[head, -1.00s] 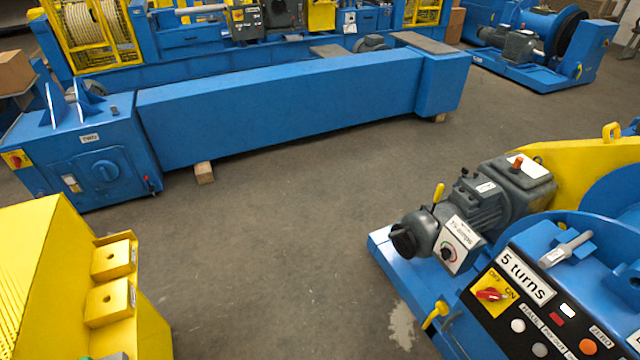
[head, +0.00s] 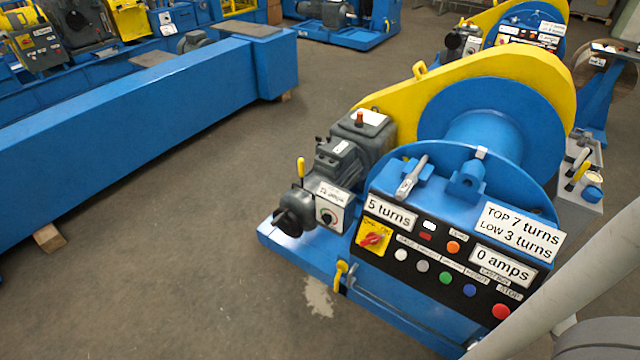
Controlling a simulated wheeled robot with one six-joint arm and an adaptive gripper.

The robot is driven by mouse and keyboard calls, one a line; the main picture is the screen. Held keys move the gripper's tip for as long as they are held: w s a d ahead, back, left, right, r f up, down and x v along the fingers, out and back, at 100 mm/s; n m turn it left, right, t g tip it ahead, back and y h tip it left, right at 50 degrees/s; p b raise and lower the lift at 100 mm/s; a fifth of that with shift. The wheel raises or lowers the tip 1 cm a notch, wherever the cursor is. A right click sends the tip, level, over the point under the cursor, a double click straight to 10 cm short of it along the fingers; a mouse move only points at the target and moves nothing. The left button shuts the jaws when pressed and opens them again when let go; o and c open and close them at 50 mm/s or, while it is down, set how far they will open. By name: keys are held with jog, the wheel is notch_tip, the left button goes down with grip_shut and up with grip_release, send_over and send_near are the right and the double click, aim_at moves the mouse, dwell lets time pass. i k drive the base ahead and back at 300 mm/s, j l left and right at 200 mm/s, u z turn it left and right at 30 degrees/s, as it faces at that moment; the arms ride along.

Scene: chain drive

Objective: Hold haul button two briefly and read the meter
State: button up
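A blue winch with a yellow side guard (head: 400,95) stands right of centre. Its black control panel (head: 385,262) has a row of buttons: white (head: 401,254), grey (head: 422,265), green (head: 445,277), blue (head: 469,290) and red (head: 501,311). An orange button (head: 453,247) sits above the row. The small labels over the buttons are too small to read surely. A meter plate (head: 501,265) reads "0 amps". Other plates read "5 turns" (head: 391,214) and "TOP 7 turns LOW 3 turns" (head: 521,232). A red switch on a yellow plate (head: 373,239) is at the panel's left. I cannot see a winch number. My gripper is out of view.
A similar winch (head: 525,38) stands behind, its panel labels unreadable. A grey motor (head: 345,160) with a yellow lever sits left of the near drum. A long blue beam (head: 130,100) lies at left. Open floor (head: 190,250) lies between. My grey arm link crosses the lower right.

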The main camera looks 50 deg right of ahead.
aim_at(401, 254)
jog(key=k+z, duration=0.1)
jog(key=z, duration=0.3)
jog(key=k+z, duration=0.1)
jog(key=z, duration=0.3)
jog(key=k+z, duration=0.1)
jog(key=z, duration=0.3)
